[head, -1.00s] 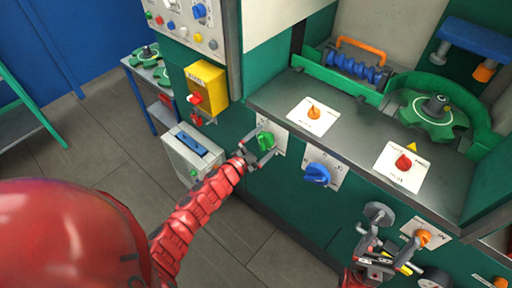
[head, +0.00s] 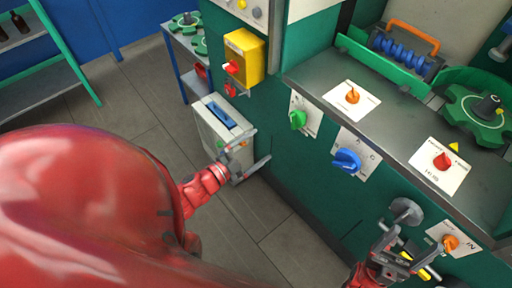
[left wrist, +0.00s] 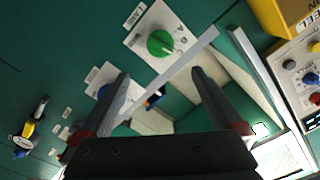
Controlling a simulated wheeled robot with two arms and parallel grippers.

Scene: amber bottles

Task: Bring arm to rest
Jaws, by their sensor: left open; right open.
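My left gripper (head: 243,161) is open and empty in the head view, in front of the grey box with a blue handle. It stands apart from the green knob (head: 298,119) on the machine's front. In the left wrist view the open fingers (left wrist: 160,92) frame the lower middle, and the green knob (left wrist: 161,43) shows beyond them on its white plate. My right gripper (head: 400,253) is open at the lower right of the head view, near a round grey knob (head: 406,210). My large red left arm covers the lower left.
A blue knob (head: 346,161) and an orange knob (head: 450,242) sit on the machine front. A yellow box with a red switch (head: 244,57) juts out at the upper middle. The grey box (head: 218,123) stands by the machine. Floor (head: 125,105) is open to the left.

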